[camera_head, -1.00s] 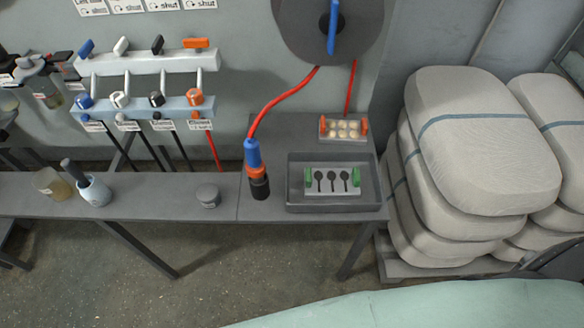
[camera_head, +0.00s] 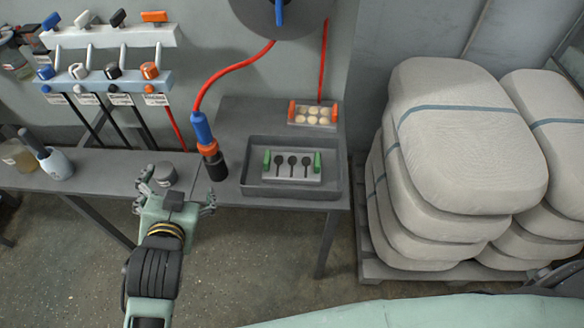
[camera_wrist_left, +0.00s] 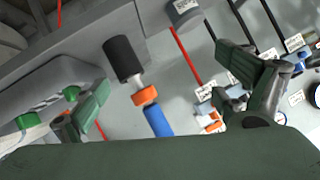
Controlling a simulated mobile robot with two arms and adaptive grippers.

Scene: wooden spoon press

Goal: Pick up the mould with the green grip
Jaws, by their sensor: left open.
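The mould with the green grips (camera_head: 292,178) is a pale block with several dark spoon-shaped hollows and a green grip at each end. It lies inside a dark grey tray (camera_head: 256,190) on the table. In the left wrist view its green grips (camera_wrist_left: 71,93) show at the left, partly covered by a finger. My left gripper (camera_head: 177,190) is open and empty, in front of the table edge, to the left of the tray. Its fingers (camera_wrist_left: 165,100) are spread wide in the left wrist view. My right gripper is out of view.
A hanging hose with a blue, orange and black nozzle (camera_head: 208,145) is between my left gripper and the tray. A small grey round pot (camera_head: 165,173) stands by the gripper. An orange-handled mould with round pale pieces (camera_head: 313,115) is behind the tray. Stacked sacks (camera_head: 455,135) stand at right.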

